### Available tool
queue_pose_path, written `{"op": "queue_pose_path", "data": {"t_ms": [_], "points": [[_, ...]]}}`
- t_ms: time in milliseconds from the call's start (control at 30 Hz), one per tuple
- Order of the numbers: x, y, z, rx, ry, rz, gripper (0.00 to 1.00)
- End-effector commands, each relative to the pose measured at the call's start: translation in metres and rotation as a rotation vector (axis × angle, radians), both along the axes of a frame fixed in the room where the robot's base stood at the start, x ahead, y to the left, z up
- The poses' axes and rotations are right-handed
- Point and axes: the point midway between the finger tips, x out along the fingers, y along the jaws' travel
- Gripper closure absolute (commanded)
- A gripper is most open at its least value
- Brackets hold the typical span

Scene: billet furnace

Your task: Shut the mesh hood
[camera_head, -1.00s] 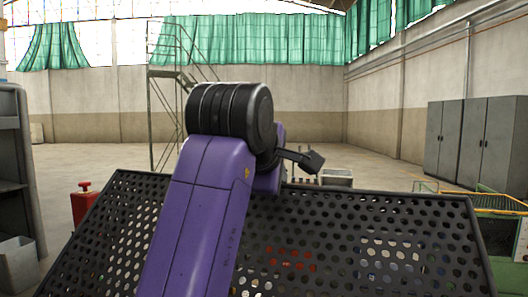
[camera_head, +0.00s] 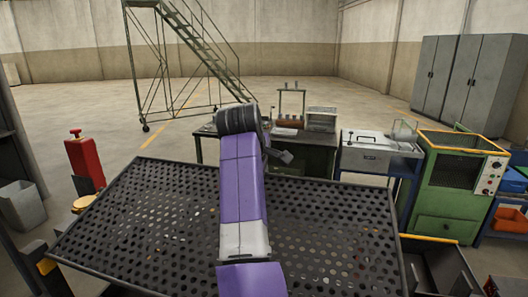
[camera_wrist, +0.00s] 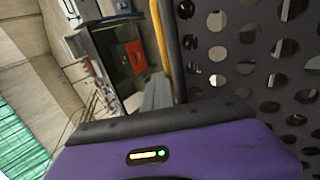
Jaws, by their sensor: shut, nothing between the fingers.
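The mesh hood (camera_head: 335,225) is a black perforated panel with a solid rim, filling the lower middle of the head view. It stands raised and tilted. My purple arm lies across its middle in that view, and my gripper is hidden there. In the wrist view the hood's perforated face (camera_wrist: 235,75) fills the right side, with its dark edge running upward beside a yellow strip. My gripper (camera_wrist: 160,122) shows at the bottom there as a purple housing with a dark front bar. It holds nothing visible. Its fingertips are hard to make out, and I cannot tell whether it touches the hood.
A dark workbench (camera_head: 310,150) with equipment stands beyond the hood. A grey box machine (camera_head: 375,155) and a green cabinet (camera_head: 450,190) stand at the right. A red post (camera_head: 85,160) and grey bin (camera_head: 22,208) are at the left. The floor behind is open around a stair ladder (camera_head: 185,45).

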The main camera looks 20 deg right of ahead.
Motion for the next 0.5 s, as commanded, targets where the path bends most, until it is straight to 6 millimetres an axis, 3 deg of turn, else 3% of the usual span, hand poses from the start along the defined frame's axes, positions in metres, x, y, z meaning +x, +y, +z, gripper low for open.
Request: {"op": "queue_pose_path", "data": {"t_ms": [300,500], "points": [[0.001,-0.002,-0.060,0.173,0.228,0.000,1.00],[0.000,0.000,-0.084,0.216,0.284,0.001,1.00]]}}
